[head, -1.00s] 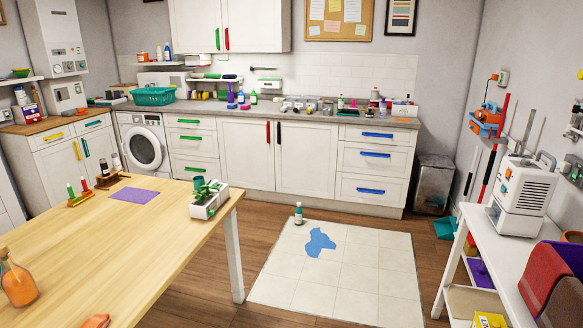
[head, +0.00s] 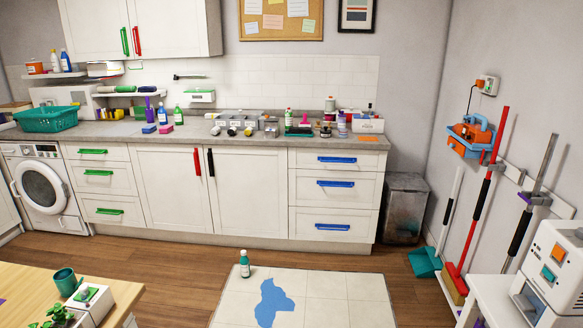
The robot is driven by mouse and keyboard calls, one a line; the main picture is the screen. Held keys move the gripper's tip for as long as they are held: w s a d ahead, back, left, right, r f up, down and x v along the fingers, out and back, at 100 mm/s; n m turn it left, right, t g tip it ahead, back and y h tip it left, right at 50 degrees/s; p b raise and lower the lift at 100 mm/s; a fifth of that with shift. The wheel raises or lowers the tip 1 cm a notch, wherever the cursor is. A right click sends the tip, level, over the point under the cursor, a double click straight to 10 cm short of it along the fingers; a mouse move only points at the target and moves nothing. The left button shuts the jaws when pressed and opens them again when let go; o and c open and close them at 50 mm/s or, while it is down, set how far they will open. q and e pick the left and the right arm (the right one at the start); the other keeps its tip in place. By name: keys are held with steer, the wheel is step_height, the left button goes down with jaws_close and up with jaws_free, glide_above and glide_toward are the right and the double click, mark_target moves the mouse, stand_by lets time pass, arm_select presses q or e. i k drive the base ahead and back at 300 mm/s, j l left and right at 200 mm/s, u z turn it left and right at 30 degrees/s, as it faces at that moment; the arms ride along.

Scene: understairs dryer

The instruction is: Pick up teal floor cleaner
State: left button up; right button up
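A small teal bottle (head: 245,264), which looks like the floor cleaner, stands upright on the floor. It has a pale cap and a light label. It is at the far left corner of the pale tiled patch (head: 345,301), just behind a flat blue spill-like shape (head: 272,300). Nothing covers the bottle. Neither of my grippers shows in the head view.
A wooden table (head: 28,287) with a teal cup (head: 65,281) and a white planter box (head: 92,302) fills the lower left. A white table (head: 497,300) with a machine is at right. Cabinets (head: 165,190) stand behind. Brown floor (head: 185,262) is clear between them.

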mark_target(244, 261)
steer(key=i+u, duration=0.15)
steer(key=i, duration=1.8)
steer(key=i+j+z, duration=0.2)
steer(key=i+j, duration=0.45)
steer(key=i+j+z, duration=0.15)
steer(key=i+j, duration=0.45)
steer(key=j, duration=0.2)
